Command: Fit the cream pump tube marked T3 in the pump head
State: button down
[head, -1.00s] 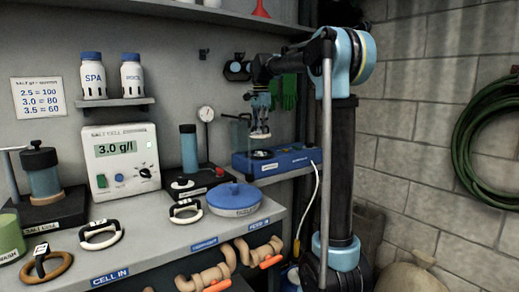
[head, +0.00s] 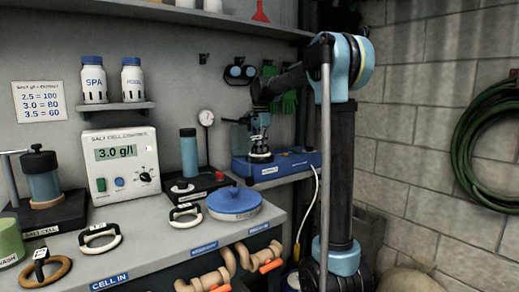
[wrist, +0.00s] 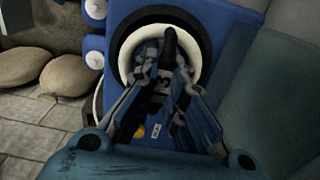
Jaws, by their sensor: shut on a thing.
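The blue pump (head: 301,161) sits on the shelf right of the bench. It also fills the top of the wrist view (wrist: 235,20). Its round pump head lies under my gripper (head: 260,153), mostly hidden in the head view. In the wrist view my gripper (wrist: 165,75) is shut on the cream pump tube (wrist: 128,48), at a tag on which a "3" partly shows. The tube's curve appears around the dark round centre of the pump head (wrist: 163,18). I cannot tell whether it is fully seated.
Two pale tubes with black handles (head: 100,238) (head: 185,216) and a brown one (head: 55,272) lie on the bench. A white cable (head: 309,205) hangs at the shelf's front.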

jog(key=shift+f, duration=0.45)
jog(key=c, duration=1.7)
grip_release()
notch_tip(320, 180, up, 13)
jog(key=shift+r, duration=0.1)
jog(key=s+d+f+n, duration=0.2)
jog(key=s+d+f, duration=0.2)
jog(key=s, duration=0.3)
jog(key=s+d+f+n+t, duration=0.1)
jog(key=s+d+f+n, duration=0.1)
jog(key=s+d+f, duration=0.3)
jog(key=s+d+f+n, duration=0.2)
jog(key=s+f, duration=0.2)
jog(key=s, duration=0.4)
jog(key=s+d+f+n, duration=0.1)
jog(key=s+f, duration=0.5)
jog(key=f, duration=0.2)
jog(key=s+d+f+n, duration=0.2)
jog(key=s+f, duration=0.5)
jog(key=f, duration=0.1)
jog(key=s+d+f+n+t, duration=0.1)
jog(key=s+d+f+n, duration=0.1)
jog(key=s+f, duration=0.4)
jog(key=shift+s+d+f, duration=0.1)
jog(key=shift+f, duration=0.6)
jog(key=shift+s+d+f, duration=0.1)
jog(key=shift+f, duration=0.55)
